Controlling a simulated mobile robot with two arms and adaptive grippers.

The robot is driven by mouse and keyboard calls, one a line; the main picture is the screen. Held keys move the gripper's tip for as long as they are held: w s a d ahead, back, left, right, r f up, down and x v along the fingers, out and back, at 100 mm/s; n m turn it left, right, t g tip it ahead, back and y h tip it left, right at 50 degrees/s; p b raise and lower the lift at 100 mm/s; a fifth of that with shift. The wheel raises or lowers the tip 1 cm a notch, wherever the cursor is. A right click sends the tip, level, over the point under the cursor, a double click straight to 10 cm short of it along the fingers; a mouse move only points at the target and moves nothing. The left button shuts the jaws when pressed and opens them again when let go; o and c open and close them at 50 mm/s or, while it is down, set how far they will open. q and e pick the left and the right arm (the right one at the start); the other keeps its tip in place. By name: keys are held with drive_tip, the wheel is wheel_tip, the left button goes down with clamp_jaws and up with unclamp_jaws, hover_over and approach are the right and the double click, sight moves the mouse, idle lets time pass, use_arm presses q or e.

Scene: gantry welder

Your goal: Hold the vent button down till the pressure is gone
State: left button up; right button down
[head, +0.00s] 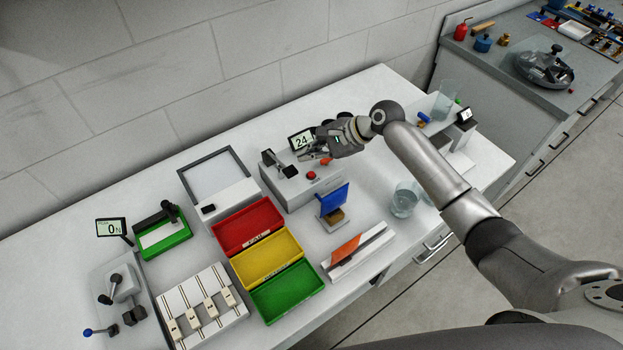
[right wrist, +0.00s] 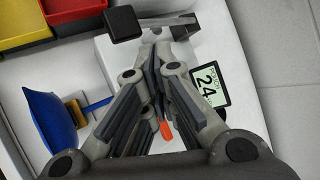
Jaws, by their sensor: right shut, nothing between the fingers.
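A light grey box (head: 288,190) on the bench carries a round red button (head: 311,175), a black-handled lever (head: 269,157) and a small orange part (head: 327,161). No label shows which is the vent button. A display (head: 302,140) at the box's back reads 24, also in the right wrist view (right wrist: 209,88). My right gripper (head: 306,156) is shut and empty above the box, behind the red button in the head view. In the right wrist view its fingers (right wrist: 157,50) hide much of the box; the orange part (right wrist: 166,130) shows between them. My left gripper is not in view.
Red, yellow and green bins (head: 268,257) stand left of the box. A blue-plated stand (head: 333,203) and an orange-topped rack (head: 350,250) are in front. A glass beaker (head: 404,201) stands to the right, near my right arm. The wall is behind.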

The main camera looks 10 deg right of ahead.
sight(311, 175)
wheel_tip(311, 175, down, 3)
drive_tip(key=shift+a+f+b, duration=0.1)
drive_tip(key=shift+f+b, duration=0.1)
drive_tip(key=shift+b, duration=1.05)
drive_tip(key=shift+f, duration=0.8)
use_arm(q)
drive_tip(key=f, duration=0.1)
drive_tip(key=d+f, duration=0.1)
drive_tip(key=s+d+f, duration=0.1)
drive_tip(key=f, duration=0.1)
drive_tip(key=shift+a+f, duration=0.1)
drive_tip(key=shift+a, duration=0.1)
use_arm(e)
drive_tip(key=shift+f, duration=0.45)
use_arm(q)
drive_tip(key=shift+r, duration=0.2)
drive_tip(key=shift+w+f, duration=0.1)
use_arm(e)
drive_tip(key=shift+f, duration=0.5)
idle(0.8)
